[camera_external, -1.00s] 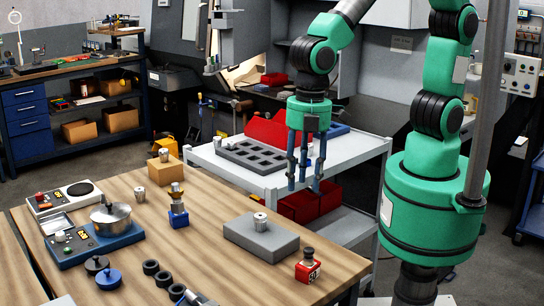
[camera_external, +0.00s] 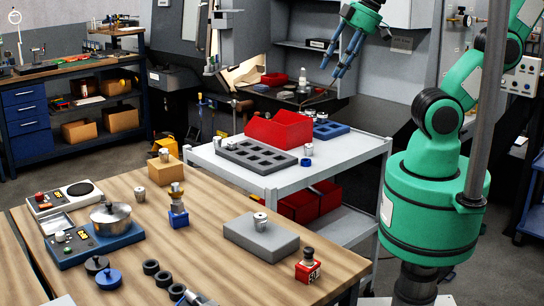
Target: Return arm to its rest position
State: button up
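My gripper (camera_external: 341,62) is at the upper middle of the picture, raised high above the cart and seen against the machine's grey front. Its blue fingers point down and to the left and stand apart, with nothing visible between them. My green arm (camera_external: 441,112) reaches up from its base at the right; part of the arm runs out of the top of the picture.
A white cart (camera_external: 230,171) holds a grey slotted tray (camera_external: 245,148), a red bin (camera_external: 280,130) and a blue holder (camera_external: 331,129). A wooden table (camera_external: 150,250) in front carries a grey block (camera_external: 261,240), a red block (camera_external: 308,268) and instruments. The space above both is clear.

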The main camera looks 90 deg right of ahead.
jog(key=shift+s+d+r+m, duration=0.25)
jog(key=shift+s+d+m, duration=0.15)
jog(key=shift+s+d, duration=0.35)
notch_tip(320, 180, down, 5)
jog(key=b, duration=0.5)
dwell(1.0)
